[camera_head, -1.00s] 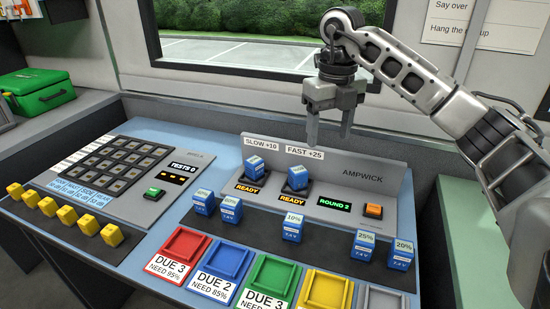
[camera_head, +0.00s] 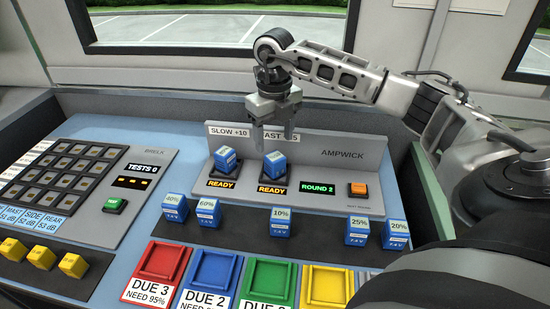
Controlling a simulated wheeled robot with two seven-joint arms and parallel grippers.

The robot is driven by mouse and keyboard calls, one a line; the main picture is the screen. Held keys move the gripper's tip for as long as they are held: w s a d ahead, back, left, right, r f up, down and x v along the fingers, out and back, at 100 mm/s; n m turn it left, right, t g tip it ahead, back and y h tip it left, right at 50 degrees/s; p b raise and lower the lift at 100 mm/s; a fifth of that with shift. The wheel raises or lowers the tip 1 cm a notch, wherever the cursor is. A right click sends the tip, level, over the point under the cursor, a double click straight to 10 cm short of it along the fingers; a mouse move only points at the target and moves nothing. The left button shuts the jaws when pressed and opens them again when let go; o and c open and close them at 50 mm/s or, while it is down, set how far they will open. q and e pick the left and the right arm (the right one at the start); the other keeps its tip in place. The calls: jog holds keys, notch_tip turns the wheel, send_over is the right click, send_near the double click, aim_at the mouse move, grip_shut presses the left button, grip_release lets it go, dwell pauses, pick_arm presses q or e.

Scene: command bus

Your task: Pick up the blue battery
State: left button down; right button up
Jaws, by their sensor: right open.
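Several blue batteries are in the head view. Two stand tilted in the charger (camera_head: 325,170): one in the left slot (camera_head: 226,158) and one in the right slot (camera_head: 275,164). Others stand in a row on the dark strip in front: 40% (camera_head: 175,208), 60% (camera_head: 208,212), 10% (camera_head: 281,222), 25% (camera_head: 358,232) and 20% (camera_head: 396,235). My right gripper (camera_head: 273,138) points down, open and empty, just above the battery in the right charger slot. It hides part of the "FAST" label. My left gripper is not in view.
Coloured trays line the front: red (camera_head: 162,262), blue (camera_head: 212,268), green (camera_head: 270,281) and yellow (camera_head: 327,286). A keypad panel (camera_head: 120,175) with a green button (camera_head: 115,205) is at left, yellow blocks (camera_head: 41,257) in front of it. An orange button (camera_head: 359,189) is on the charger's right.

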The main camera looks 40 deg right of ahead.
aim_at(275, 156)
jog(key=shift+f+p, duration=0.35)
jog(key=shift+f, duration=2.35)
jog(key=shift+d, duration=0.1)
jog(key=c, duration=1.2)
